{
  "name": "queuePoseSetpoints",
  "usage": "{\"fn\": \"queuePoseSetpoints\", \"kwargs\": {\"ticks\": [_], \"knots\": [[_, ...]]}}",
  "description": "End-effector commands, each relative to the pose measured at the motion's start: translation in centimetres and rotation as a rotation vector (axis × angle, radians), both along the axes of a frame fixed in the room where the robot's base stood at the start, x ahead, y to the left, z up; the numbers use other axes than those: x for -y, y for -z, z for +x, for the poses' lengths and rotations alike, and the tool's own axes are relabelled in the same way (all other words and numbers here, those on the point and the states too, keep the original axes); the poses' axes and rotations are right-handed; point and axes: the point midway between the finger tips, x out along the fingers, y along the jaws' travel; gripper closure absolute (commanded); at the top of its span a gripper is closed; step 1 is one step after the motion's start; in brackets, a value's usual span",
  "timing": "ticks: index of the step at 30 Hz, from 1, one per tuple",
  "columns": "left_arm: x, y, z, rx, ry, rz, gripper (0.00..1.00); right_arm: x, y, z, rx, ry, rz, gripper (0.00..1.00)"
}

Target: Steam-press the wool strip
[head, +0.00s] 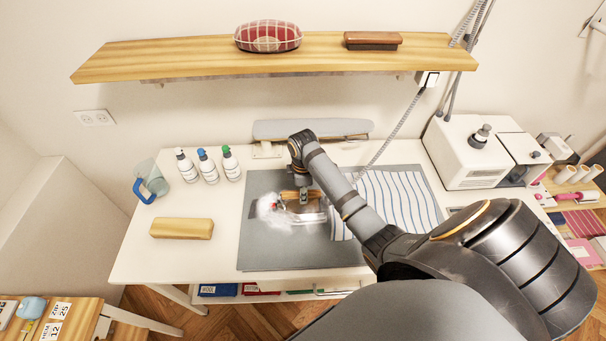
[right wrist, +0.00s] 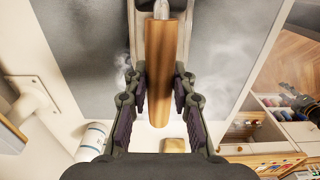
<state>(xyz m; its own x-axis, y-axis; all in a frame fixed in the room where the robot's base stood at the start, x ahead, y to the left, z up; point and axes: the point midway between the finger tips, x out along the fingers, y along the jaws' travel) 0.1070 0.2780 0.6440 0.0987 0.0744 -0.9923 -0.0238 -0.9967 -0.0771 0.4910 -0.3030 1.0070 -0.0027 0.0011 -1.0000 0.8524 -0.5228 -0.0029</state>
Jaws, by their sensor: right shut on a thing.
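My right gripper (head: 303,199) is shut on the wooden handle of a steam iron (head: 308,218). In the right wrist view the brown handle (right wrist: 167,60) lies between the fingers of that gripper (right wrist: 160,95). The iron is low over the grey pressing mat (head: 262,252), and I cannot tell whether it touches. White steam (head: 270,210) spreads around its left side. I cannot make out the wool strip; the iron and steam may hide it. A dark shape at the right edge of the right wrist view looks like my left gripper (right wrist: 301,103); its jaws are unclear.
A striped cloth (head: 395,205) lies on the mat's right part. A wooden block (head: 182,228), several bottles (head: 208,166) and a jug with a blue handle (head: 151,181) stand left. A narrow ironing board (head: 312,129) is behind. A white machine (head: 476,152) stands right.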

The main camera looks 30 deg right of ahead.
Motion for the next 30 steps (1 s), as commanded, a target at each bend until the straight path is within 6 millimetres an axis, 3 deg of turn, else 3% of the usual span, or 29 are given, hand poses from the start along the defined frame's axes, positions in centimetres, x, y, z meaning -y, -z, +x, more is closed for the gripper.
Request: {"fn": "queuePoseSetpoints", "kwargs": {"ticks": [30], "knots": [[0.0, 0.6, 0.0, 0.001, 0.0, 0.0, 0.39, 1.7, -0.2, 2.9, 0.008, -0.001, -0.001, 1.0]]}}
